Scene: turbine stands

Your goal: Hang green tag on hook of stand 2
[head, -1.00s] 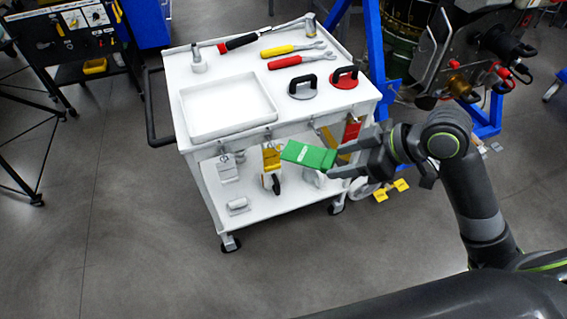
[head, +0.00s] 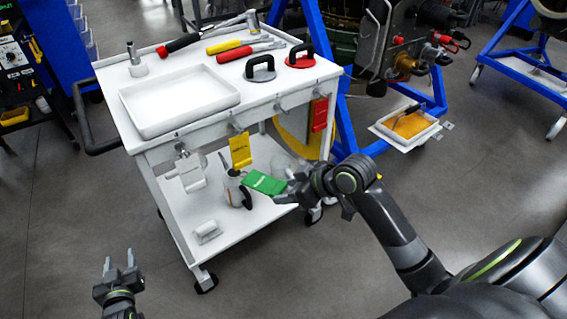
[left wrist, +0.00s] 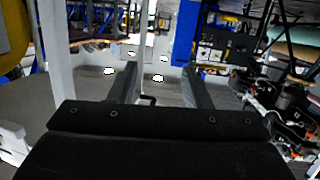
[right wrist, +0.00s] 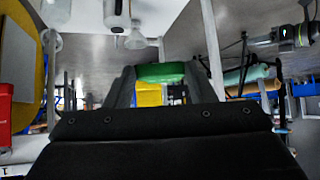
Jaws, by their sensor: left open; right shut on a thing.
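The green tag (head: 264,183) is held by my right gripper (head: 284,189) in front of the white cart, at about the height between its top and lower shelf. In the right wrist view the green tag (right wrist: 160,73) lies between the two fingers, with a yellow thing behind it. My left gripper (head: 120,264) is open and empty at the lower left, clear of the cart; its spread fingers show in the left wrist view (left wrist: 158,85). Part of a blue stand (head: 440,95) with equipment shows behind the cart. I cannot tell which stand is number 2.
The white cart (head: 160,152) carries a tray, wrenches and two suction cups. A yellow-lined tray (head: 408,127) sits at the stand. Floor at right is clear.

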